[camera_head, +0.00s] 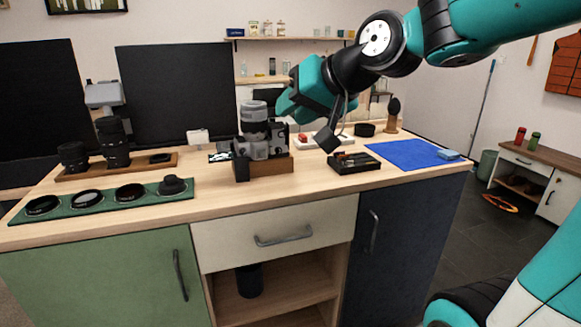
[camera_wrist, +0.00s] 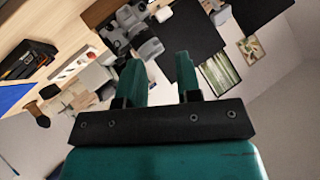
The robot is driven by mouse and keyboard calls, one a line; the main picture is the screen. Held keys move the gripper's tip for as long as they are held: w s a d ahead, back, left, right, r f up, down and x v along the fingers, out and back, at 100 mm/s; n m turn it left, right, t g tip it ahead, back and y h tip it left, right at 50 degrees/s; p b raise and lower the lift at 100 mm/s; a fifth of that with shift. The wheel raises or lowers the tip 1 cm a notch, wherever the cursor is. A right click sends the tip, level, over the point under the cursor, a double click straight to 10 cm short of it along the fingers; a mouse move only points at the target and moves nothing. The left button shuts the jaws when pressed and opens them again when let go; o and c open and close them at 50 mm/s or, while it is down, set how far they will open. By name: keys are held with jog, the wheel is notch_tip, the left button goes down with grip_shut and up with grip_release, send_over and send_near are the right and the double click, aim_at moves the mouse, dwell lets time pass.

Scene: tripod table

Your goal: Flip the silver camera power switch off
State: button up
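The silver camera (camera_head: 262,146) sits on a wooden block (camera_head: 279,167) near the middle of the counter, its grey lens pointing up. Its power switch is too small to make out. My gripper (camera_head: 284,106) is just right of the lens in the head view, at about the height of its top; whether it touches cannot be told. In the wrist view my gripper (camera_wrist: 157,60) has its two teal fingers apart with nothing between them. The camera (camera_wrist: 147,46) shows beyond the fingertips, partly beside the left finger.
A black tray (camera_head: 354,165) of small items stands right of the camera, with a blue mat (camera_head: 408,154) beyond. A green mat (camera_head: 90,203) with several lens parts lies at left. A wooden board (camera_head: 84,173) behind it bears lenses. Dark screens stand behind.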

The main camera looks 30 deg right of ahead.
jog(key=w+d+f+m+t+h+b, duration=0.1)
jog(key=d+f+m+t+h+b, duration=0.25)
jog(key=d+b, duration=0.5)
jog(key=b, duration=0.3)
send_near(286, 128)
jog(key=d+x, duration=0.1)
jog(key=x, duration=0.7)
jog(key=shift+w+r+m, duration=0.25)
jog(key=shift+w+m, duration=0.05)
jog(key=shift+m, duration=0.05)
jog(key=shift+c, duration=0.5)
grip_shut()
